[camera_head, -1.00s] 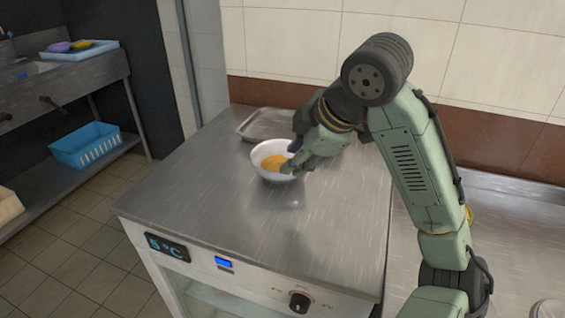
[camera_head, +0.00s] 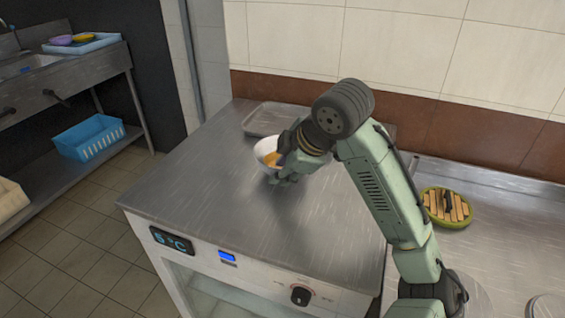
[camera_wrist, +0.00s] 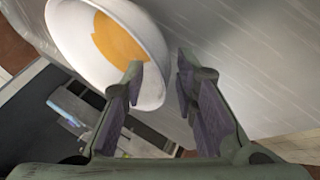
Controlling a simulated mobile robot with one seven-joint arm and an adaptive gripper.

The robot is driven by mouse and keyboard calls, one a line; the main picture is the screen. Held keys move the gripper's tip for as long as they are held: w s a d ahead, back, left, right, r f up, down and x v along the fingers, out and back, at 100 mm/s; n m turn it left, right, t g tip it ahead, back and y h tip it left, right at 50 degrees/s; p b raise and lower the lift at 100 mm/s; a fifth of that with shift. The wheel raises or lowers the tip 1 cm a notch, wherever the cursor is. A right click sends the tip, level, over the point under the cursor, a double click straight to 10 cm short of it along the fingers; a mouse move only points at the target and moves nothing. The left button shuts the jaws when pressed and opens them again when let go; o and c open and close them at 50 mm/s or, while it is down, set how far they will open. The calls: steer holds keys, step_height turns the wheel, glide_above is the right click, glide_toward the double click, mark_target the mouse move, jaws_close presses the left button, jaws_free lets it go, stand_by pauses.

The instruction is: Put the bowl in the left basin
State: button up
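The white bowl (camera_head: 264,150) with orange inside is at the back of the steel counter top (camera_head: 220,200), tilted. It fills the upper left of the wrist view (camera_wrist: 62,30). My gripper (camera_head: 284,172) is at the bowl's right side and hides part of it. In the wrist view my gripper (camera_wrist: 160,66) has its fingers apart, one over the bowl's inside and one outside its rim. Whether either finger touches is unclear. A sink basin (camera_head: 30,66) shows at the far left, partly cut off; I cannot tell whether it is the left basin.
A shallow metal tray (camera_head: 250,128) lies behind the bowl. A blue crate (camera_head: 90,140) sits on the shelf under the sink bench. A green round steamer (camera_head: 447,207) stands on the right-hand counter. The counter's front half is clear; tiled floor separates it from the sink bench.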

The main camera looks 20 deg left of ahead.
jaws_close()
steer(key=shift+r, duration=0.15)
stand_by(0.5)
